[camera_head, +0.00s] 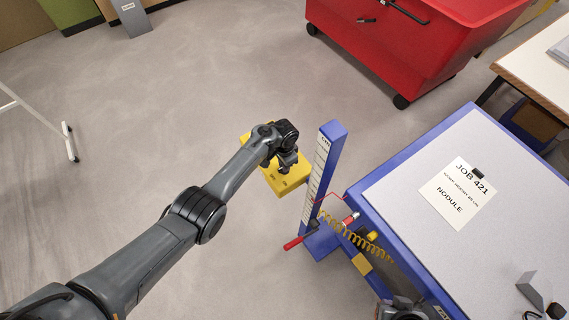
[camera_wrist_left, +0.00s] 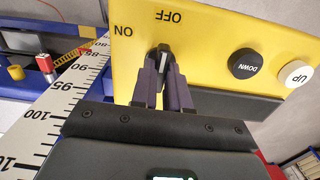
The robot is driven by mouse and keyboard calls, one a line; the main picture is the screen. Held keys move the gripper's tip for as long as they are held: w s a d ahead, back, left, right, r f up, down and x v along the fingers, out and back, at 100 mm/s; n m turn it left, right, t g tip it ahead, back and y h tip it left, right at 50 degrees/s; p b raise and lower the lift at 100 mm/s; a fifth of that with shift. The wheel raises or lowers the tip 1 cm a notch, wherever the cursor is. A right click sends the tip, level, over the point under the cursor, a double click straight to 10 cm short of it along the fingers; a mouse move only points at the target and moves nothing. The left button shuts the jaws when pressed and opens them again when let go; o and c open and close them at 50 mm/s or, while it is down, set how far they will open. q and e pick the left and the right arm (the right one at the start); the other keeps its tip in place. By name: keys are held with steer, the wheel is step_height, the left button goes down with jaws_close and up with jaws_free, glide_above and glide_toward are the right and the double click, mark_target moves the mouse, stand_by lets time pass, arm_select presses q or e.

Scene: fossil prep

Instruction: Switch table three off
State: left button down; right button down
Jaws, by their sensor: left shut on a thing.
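A yellow control box (camera_head: 292,184) sits beside the blue post with a height scale (camera_head: 325,160). In the left wrist view the box face (camera_wrist_left: 215,40) carries upside-down OFF and ON labels, a black rotary switch (camera_wrist_left: 163,58), a black DOWN button (camera_wrist_left: 247,64) and a white UP button (camera_wrist_left: 296,74). My left gripper (camera_head: 284,166) is at the box, shut on the rotary switch; its fingers (camera_wrist_left: 166,85) stand on either side of the knob. The knob's pale stripe runs roughly up and down, in line with OFF; which end is the pointer I cannot tell.
A blue-framed table (camera_head: 400,195) with a JOB 421 NODULE card (camera_head: 457,193) stands right of the post. A coiled yellow cable (camera_head: 350,236) and a red-handled crank (camera_head: 300,240) are at its side. A red wheeled bin (camera_head: 400,45) stands behind.

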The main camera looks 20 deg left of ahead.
arm_select(q)
steer(key=c, duration=1.1)
jaws_free()
steer(key=shift+r, duration=0.45)
step_height(320, 180, up, 10)
steer(key=shift+f+p, duration=0.1)
steer(key=shift+p, duration=0.8)
